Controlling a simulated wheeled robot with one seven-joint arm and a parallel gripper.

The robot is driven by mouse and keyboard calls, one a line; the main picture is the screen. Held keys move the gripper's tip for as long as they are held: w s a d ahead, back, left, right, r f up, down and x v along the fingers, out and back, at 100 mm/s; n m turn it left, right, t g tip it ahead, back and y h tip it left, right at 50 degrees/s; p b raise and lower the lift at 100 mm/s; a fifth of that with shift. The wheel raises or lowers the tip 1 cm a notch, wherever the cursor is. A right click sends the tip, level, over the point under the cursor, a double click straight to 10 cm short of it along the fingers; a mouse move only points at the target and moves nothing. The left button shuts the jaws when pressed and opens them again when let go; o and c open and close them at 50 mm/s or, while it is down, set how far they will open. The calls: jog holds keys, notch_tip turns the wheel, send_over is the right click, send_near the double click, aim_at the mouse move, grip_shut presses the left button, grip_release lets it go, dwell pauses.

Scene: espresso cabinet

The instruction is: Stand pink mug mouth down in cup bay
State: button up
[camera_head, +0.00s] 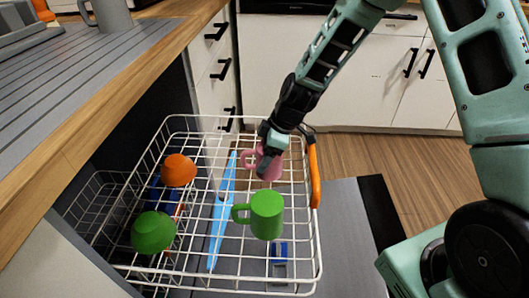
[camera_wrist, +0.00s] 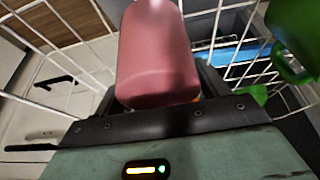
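The pink mug (camera_head: 270,168) is at my gripper (camera_head: 268,152), over the back right part of the white wire rack (camera_head: 316,250). Its handle points left in the head view. In the wrist view the pink mug (camera_wrist: 158,55) fills the space in front of the gripper (camera_wrist: 160,105), between the fingers, which are mostly hidden behind it. The gripper appears shut on the mug. The mug's mouth is not visible, and I cannot tell whether the mug touches the rack wires. No label marks the cup bay.
In the rack, a green mug (camera_head: 266,214) stands in front of the pink one. An orange cup (camera_head: 178,170) and a darker green cup (camera_head: 153,232) are at left. A light blue strip (camera_head: 221,225) runs between. An orange handle (camera_head: 314,175) edges the right side. A wooden counter (camera_head: 80,135) borders the left.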

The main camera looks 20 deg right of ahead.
jog(key=o, duration=0.3)
jog(key=shift+s+d+f, duration=0.15)
jog(key=shift+f, duration=0.3)
jog(key=shift+s+d+f, duration=0.1)
jog(key=shift+s+f, duration=0.05)
jog(key=shift+f, duration=0.25)
jog(key=w+a+p+v, duration=0.1)
jog(key=p+v, duration=0.4)
jog(key=v, duration=1.3)
jog(key=shift+r, duration=0.6)
jog(key=shift+s+d, duration=0.1)
